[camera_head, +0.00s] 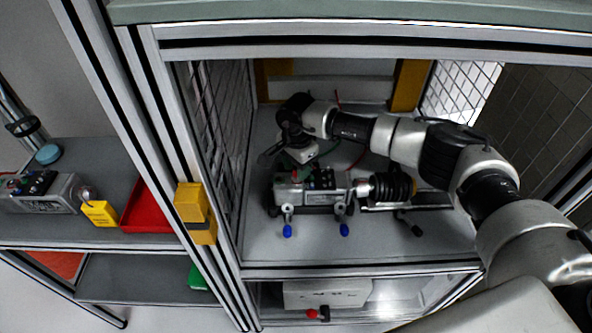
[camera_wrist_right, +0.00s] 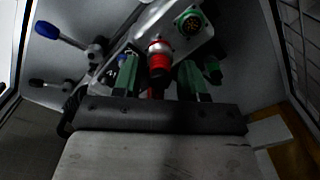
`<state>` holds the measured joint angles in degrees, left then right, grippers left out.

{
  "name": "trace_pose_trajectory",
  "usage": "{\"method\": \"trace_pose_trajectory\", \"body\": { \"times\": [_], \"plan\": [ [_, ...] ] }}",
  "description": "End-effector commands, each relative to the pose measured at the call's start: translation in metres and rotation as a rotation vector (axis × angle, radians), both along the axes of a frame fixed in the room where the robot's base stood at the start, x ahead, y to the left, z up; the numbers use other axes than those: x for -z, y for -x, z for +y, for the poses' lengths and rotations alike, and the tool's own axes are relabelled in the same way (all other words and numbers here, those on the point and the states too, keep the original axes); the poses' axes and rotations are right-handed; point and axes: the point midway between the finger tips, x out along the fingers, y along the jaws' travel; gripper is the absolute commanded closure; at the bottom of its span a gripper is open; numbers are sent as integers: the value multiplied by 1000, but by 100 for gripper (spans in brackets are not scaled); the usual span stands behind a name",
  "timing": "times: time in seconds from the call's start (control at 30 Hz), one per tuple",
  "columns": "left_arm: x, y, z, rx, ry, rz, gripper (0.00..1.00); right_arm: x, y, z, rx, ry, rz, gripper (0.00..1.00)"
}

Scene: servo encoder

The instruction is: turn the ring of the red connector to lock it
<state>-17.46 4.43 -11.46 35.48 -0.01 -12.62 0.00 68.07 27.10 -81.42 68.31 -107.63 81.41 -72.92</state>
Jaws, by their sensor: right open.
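The red connector (camera_wrist_right: 158,58) has a silver ring and sits on the grey servo unit, beside a green round connector (camera_wrist_right: 190,22). My right gripper (camera_wrist_right: 160,76) is open, with its green-padded fingers on either side of the red connector in the right wrist view. I cannot tell whether either finger touches it. In the head view the right arm reaches into the cell from the right. The right gripper (camera_head: 296,165) points down over the left end of the servo unit (camera_head: 322,186) and hides much of the connectors. My left gripper is not in view.
Toggle clamps with blue handles (camera_head: 344,230) stand at the unit's front edge. A dark coupling (camera_head: 388,187) is to its right. Mesh walls and frame posts enclose the cell. Outside left are a red tray (camera_head: 148,206) and another grey device (camera_head: 42,192). The front plate is clear.

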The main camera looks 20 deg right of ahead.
Motion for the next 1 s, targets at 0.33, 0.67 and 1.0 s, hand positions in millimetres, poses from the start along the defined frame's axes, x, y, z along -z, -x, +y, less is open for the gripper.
{"method": "trace_pose_trajectory", "body": {
  "times": [0.33,0.67,1.0],
  "plan": [
    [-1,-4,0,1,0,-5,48,22,0,1,0,-1,-1,58],
    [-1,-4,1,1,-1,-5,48,21,0,0,1,-1,-1,82],
    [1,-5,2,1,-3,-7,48,21,0,0,29,-2,-1,93]
  ]
}}
